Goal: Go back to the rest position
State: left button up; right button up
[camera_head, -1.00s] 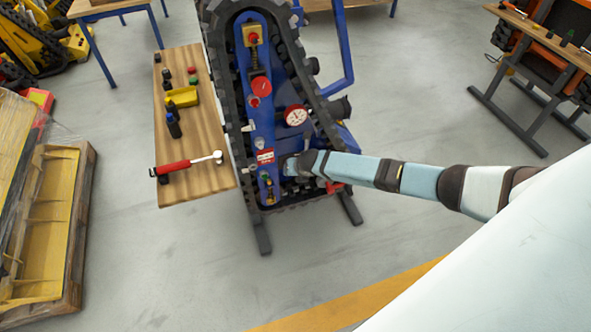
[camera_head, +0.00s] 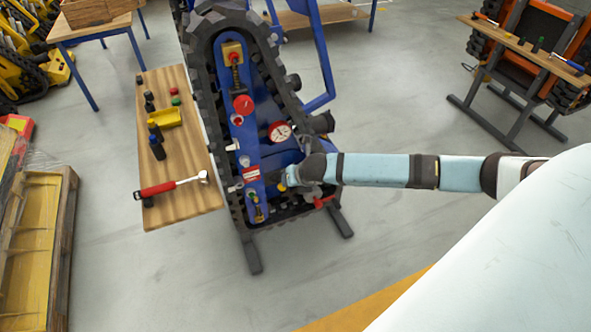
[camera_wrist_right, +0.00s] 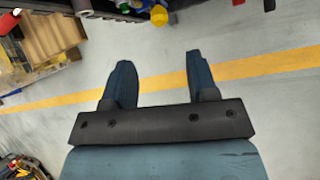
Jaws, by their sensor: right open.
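My right arm (camera_head: 390,170) reaches in from the right in the head view, in front of the lower part of the blue tracked carrier (camera_head: 250,155). My right gripper shows in the right wrist view (camera_wrist_right: 160,75); its two blue fingers are apart with nothing between them. My left gripper is not in view.
A wooden side table (camera_head: 190,195) holds a red-handled tool (camera_head: 170,187), a yellow tray (camera_head: 166,118) and dark bottles. A pallet (camera_head: 60,240) stands at the left. An orange carrier (camera_head: 545,50) is at the upper right. Floor around the yellow line (camera_head: 370,305) is clear.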

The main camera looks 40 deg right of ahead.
jog(key=shift+s+a, duration=0.1)
jog(key=shift+a, duration=0.05)
dwell(0.4)
jog(key=s+a+f+m+t+y, duration=0.1)
jog(key=s+a+f+m+y, duration=0.1)
jog(key=s+a+m, duration=0.55)
jog(key=s+a+f+m+y, duration=0.25)
jog(key=s+a+m, duration=0.25)
jog(key=a, duration=0.5)
jog(key=s+r+m+t+h, duration=0.1)
jog(key=s+m+t, duration=0.2)
jog(key=s+m, duration=0.8)
jog(key=d+m, duration=0.1)
jog(key=m, duration=0.3)
jog(key=shift+s, duration=0.25)
jog(key=shift+m, duration=0.25)
